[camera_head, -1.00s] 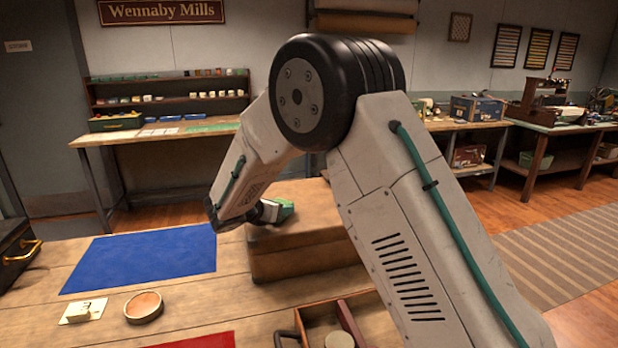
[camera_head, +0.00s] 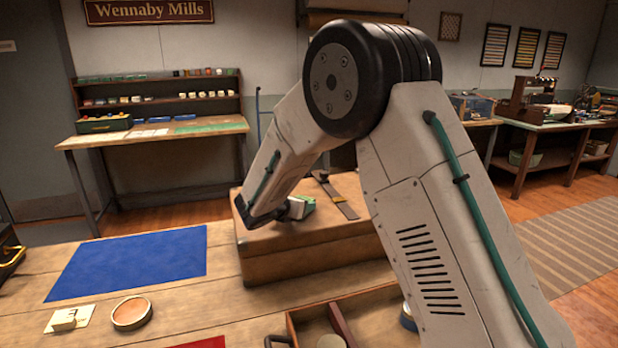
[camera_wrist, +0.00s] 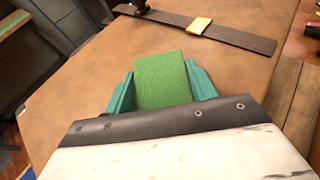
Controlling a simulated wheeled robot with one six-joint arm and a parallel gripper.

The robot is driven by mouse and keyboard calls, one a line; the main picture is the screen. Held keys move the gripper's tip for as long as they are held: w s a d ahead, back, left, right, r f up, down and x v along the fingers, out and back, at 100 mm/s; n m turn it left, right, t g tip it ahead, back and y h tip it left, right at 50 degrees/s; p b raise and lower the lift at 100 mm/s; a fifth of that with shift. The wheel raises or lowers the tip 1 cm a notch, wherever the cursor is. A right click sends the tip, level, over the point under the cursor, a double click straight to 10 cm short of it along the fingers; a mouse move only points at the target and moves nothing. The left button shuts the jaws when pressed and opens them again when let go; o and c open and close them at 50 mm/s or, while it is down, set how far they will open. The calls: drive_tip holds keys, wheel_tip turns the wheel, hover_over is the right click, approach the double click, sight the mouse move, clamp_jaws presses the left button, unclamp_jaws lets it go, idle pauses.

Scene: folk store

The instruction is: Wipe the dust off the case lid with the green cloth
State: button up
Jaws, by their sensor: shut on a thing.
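The brown case (camera_head: 300,262) lies flat on the wooden table, and its lid (camera_head: 262,232) fills much of the wrist view (camera_wrist: 90,85). My gripper (camera_head: 303,207) is over the lid's left-middle part in the head view. Its teal fingers are shut on the green cloth (camera_wrist: 163,78), which looks like a folded pad between them. I cannot tell whether the cloth touches the lid. A dark strap (camera_wrist: 240,40) with a yellow band (camera_wrist: 200,26) lies across the lid, ahead of the cloth. It also shows in the head view (camera_head: 335,195). Dust is not clearly distinguishable from the mottled brown surface.
A blue mat (camera_head: 130,262) lies left of the case. A round dish (camera_head: 132,312) and a small card (camera_head: 70,318) are nearer. An open wooden tray (camera_head: 375,310) stands in front of the case. My arm hides the case's right side.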

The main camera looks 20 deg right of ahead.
drive_tip(key=shift+d, duration=0.8)
drive_tip(key=shift+r, duration=4.05)
